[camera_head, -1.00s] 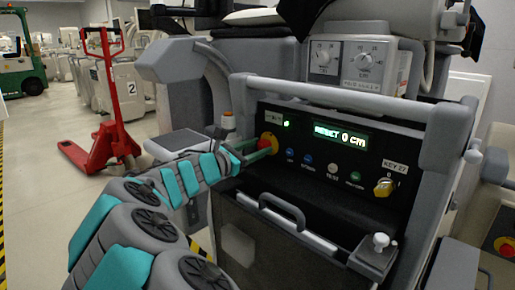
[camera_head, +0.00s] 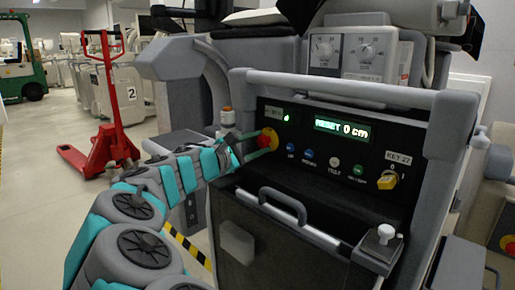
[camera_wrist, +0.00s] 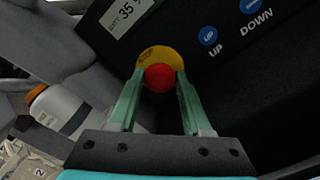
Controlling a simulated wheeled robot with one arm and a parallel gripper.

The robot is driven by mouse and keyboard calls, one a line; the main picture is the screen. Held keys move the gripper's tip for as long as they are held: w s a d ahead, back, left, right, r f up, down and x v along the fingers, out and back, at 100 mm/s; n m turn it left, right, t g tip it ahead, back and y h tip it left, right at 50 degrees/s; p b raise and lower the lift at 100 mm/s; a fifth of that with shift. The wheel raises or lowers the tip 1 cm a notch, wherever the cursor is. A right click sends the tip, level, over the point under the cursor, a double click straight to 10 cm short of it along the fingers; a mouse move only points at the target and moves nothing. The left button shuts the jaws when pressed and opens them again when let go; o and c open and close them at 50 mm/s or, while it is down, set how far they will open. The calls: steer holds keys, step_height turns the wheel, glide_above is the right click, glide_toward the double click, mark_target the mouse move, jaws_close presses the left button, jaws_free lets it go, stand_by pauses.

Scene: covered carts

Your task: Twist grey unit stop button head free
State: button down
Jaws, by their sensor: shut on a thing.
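The grey unit's stop button has a red head (camera_wrist: 159,77) on a yellow round plate (camera_wrist: 173,56), at the left end of the black control panel. In the head view the red head (camera_head: 264,140) is partly covered by my gripper. My gripper (camera_wrist: 158,80) has its two green fingers on either side of the red head, closed on it. In the head view my gripper (camera_head: 262,150) reaches the panel from the left.
The panel carries a lit display (camera_head: 342,129), blue buttons (camera_head: 290,148) and a yellow key switch (camera_head: 387,181). A grey bar (camera_head: 335,88) runs above it and a drawer handle (camera_head: 282,207) sits below. A white bottle (camera_wrist: 59,108) with an orange cap is left of my gripper. A red pallet truck (camera_head: 107,110) stands behind at left.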

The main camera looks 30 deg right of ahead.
steer(key=shift+m, duration=0.3)
steer(key=shift+c, duration=1.6)
jaws_free()
steer(key=shift+v, duration=3.9)
